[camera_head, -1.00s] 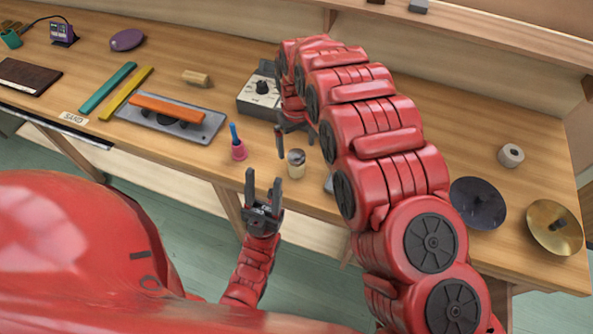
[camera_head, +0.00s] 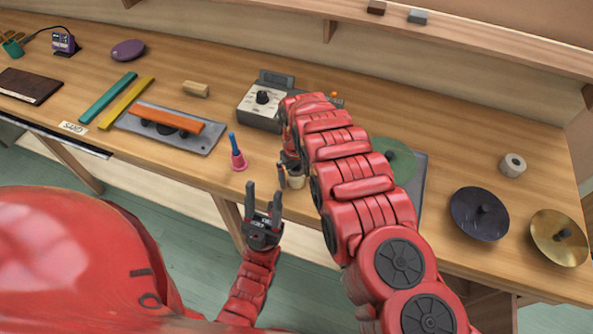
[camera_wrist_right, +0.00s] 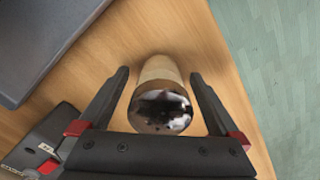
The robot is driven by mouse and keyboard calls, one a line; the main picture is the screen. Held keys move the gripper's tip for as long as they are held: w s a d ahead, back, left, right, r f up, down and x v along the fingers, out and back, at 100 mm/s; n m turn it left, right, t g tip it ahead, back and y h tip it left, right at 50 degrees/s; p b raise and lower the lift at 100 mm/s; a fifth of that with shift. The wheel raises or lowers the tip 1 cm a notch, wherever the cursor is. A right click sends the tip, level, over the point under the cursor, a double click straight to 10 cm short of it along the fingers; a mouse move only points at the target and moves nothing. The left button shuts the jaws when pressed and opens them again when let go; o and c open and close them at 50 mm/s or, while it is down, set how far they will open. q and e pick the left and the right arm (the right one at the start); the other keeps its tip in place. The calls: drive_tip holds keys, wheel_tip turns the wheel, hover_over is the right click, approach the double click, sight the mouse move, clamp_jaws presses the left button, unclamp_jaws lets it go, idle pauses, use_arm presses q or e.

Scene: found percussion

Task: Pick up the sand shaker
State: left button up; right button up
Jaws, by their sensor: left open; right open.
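The sand shaker appears to be the small tan cylinder (camera_head: 297,181) with a shiny top, upright near the bench's front edge. In the right wrist view the shaker (camera_wrist_right: 160,98) sits between the two fingers, with a visible gap on each side. My right gripper (camera_wrist_right: 160,76) is open around it. In the head view my right gripper (camera_head: 291,170) is at the shaker and partly hides it. My left gripper (camera_head: 264,190) is open and empty, in front of the bench edge.
A pink-and-blue bell-like object (camera_head: 237,155) stands left of the shaker. A grey box with a black knob (camera_head: 262,97) is behind it. A tray (camera_head: 190,138) with an orange bar lies left. Two cymbals (camera_head: 478,214) (camera_head: 558,237) are at the right.

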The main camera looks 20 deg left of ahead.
clamp_jaws()
idle(0.5)
drive_tip(key=shift+r, duration=0.1)
